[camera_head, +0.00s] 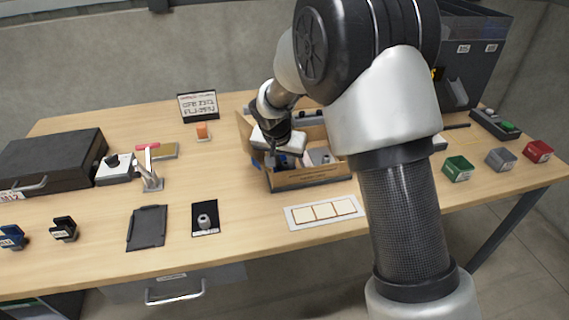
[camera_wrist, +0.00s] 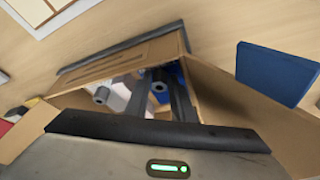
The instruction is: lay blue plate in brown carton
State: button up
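The brown carton (camera_head: 310,178) stands open near the middle of the table, flaps out; its wall also shows in the wrist view (camera_wrist: 215,92). My gripper (camera_head: 272,158) points down at the carton's left part. In the wrist view its two dark fingers (camera_wrist: 160,86) stand apart over the carton, with a grey round part showing between them. A flat blue plate (camera_wrist: 275,73) shows outside the carton at the right of the wrist view, past a flap. I cannot clearly make it out in the head view. Some other blue thing (camera_head: 286,161) is inside the carton.
A white card with squares (camera_head: 325,212) lies in front of the carton. A black mat with a grey part (camera_head: 204,219) lies front left, a black case (camera_head: 50,160) far left. Small green, grey and red bins (camera_head: 458,169) stand right.

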jog(key=shift+r, duration=0.1)
jog(key=shift+r, duration=0.4)
jog(key=p+v, duration=0.2)
jog(key=v, duration=0.9)
jog(key=shift+s+r, duration=0.25)
jog(key=shift+r, duration=0.05)
jog(key=s+d+r+n, duration=0.1)
jog(key=s+d+r, duration=0.9)
jog(key=s+d, duration=0.2)
jog(key=s+d+n, duration=0.1)
jog(key=s+d, duration=0.2)
jog(key=s, duration=0.4)
jog(key=s+d+r+t+y, duration=0.1)
jog(key=s+d, duration=0.2)
jog(key=s, duration=0.5)
jog(key=shift+n, duration=0.4)
jog(key=shift+r, duration=0.15)
